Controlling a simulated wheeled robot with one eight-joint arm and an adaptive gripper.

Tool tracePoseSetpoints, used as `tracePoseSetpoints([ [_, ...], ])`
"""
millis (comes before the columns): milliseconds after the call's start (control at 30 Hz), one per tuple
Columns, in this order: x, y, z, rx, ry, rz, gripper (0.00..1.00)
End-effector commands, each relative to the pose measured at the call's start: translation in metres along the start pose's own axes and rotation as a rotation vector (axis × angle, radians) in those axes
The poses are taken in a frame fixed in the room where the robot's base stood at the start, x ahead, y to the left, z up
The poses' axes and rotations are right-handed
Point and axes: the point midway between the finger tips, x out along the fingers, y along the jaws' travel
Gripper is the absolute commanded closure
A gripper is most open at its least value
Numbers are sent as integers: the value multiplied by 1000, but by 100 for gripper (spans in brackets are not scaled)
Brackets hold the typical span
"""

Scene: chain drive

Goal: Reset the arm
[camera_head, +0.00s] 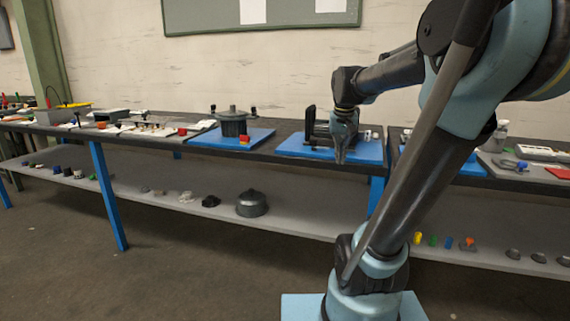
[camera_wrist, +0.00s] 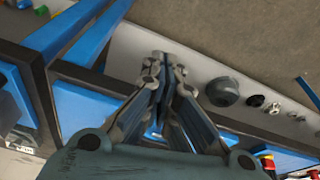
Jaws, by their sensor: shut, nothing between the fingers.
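My arm rises from its light blue base at the lower right of the head view and bends back toward the bench. My gripper (camera_head: 341,158) points down in front of a blue mat on the bench. In the wrist view, my gripper (camera_wrist: 158,62) has its two fingers together with nothing between them. It hangs in the air near the bench's front edge, over the lower shelf as the wrist view sees it. Its exact height above the bench is hard to tell.
The dark bench (camera_head: 270,150) runs across the room. A black fixture (camera_head: 314,125) stands on the blue mat (camera_head: 293,148) behind my gripper. A grey cylindrical housing (camera_head: 233,122) stands on another mat to the left. The lower shelf (camera_head: 300,222) holds a dark pot (camera_head: 251,204) and small parts.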

Motion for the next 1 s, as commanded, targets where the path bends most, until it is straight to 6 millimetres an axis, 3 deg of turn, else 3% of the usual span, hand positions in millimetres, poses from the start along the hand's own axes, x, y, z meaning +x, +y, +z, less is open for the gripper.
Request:
tracePoseSetpoints([
  [33, 7, 3, 20, -8, -4, -2, 100],
  [300, 49, 14, 112, -62, -21, -14, 100],
  [600, 105, 22, 202, -117, -39, -29, 100],
  [800, 127, 24, 230, -136, -45, -34, 100],
  [1000, 130, 24, 234, -139, -46, -35, 100],
])
